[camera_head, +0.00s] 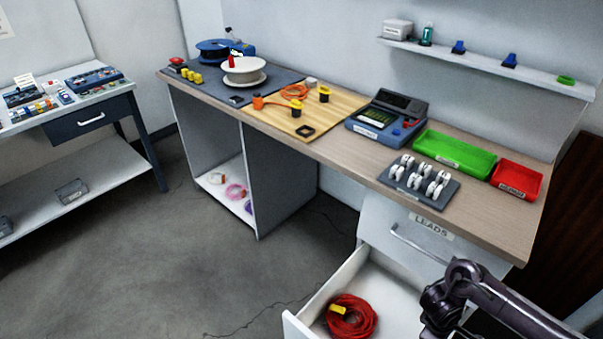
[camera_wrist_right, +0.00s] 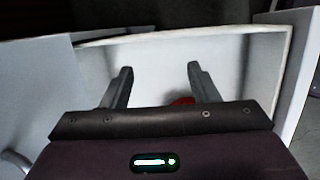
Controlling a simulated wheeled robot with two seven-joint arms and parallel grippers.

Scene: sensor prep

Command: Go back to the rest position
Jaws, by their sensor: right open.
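My right arm comes in from the lower right in the head view, over the right side of the open drawer (camera_head: 300,326). My right gripper (camera_wrist_right: 160,78) shows in the right wrist view with its two fingers wide apart and nothing between them. The white drawer wall (camera_wrist_right: 255,45) stands behind the fingers. A coiled red lead (camera_head: 352,318) with a yellow tag lies in the drawer; a small red part of it (camera_wrist_right: 182,101) shows in the wrist view, mostly hidden by the gripper body. My left gripper is not in view.
The workbench (camera_head: 490,232) above the drawer carries a green tray (camera_head: 455,152), a red tray (camera_head: 517,180), a grey holder with white pieces (camera_head: 418,184) and a blue meter (camera_head: 386,117). A side table (camera_head: 75,172) stands at the left. The floor between is clear.

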